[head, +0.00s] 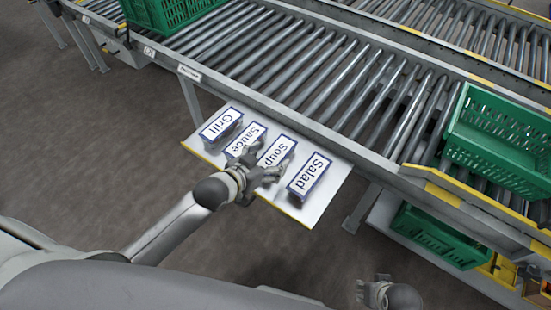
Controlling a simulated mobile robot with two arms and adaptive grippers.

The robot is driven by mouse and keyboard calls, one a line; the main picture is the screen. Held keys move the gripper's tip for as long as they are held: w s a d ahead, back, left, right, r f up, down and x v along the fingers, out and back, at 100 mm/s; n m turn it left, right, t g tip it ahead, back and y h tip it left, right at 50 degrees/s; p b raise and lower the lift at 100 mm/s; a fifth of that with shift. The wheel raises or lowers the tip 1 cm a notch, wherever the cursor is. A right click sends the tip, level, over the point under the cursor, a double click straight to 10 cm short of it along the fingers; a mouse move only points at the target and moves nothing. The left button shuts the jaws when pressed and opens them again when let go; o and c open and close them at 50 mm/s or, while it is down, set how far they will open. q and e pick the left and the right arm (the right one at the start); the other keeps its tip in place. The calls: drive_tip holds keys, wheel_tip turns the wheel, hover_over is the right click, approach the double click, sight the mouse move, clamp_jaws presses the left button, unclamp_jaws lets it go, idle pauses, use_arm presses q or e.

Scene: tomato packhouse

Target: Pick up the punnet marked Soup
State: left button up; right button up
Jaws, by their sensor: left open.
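The punnet marked Soup (279,150) stands on a white shelf (325,206) beside the conveyor, third in a row from the left. The punnets marked Grill (220,125) and Sauce (247,137) are to its left, and the one marked Salad (309,174) is to its right. My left gripper (264,163) is open at the near end of the Soup punnet, its fingers spread and hiding part of Soup and Sauce. I cannot tell whether it touches them. My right gripper (369,288) is low at the bottom edge, far from the punnets; its jaws are unclear.
A roller conveyor (330,75) runs behind the shelf. A green crate (500,140) sits on it at the right, and another (160,14) at the upper left. A further green crate (437,238) is below at the right. The floor (90,150) at the left is clear.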

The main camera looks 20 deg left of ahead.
sight(273, 158)
use_arm(q)
drive_tip(key=shift+b+x, duration=0.6)
drive_tip(key=shift+x, duration=1.6)
drive_tip(key=shift+s, duration=0.1)
drive_tip(key=c, duration=1.2)
use_arm(e)
drive_tip(key=r, duration=0.5)
drive_tip(key=shift+w, duration=0.25)
use_arm(q)
drive_tip(key=shift+o, duration=0.2)
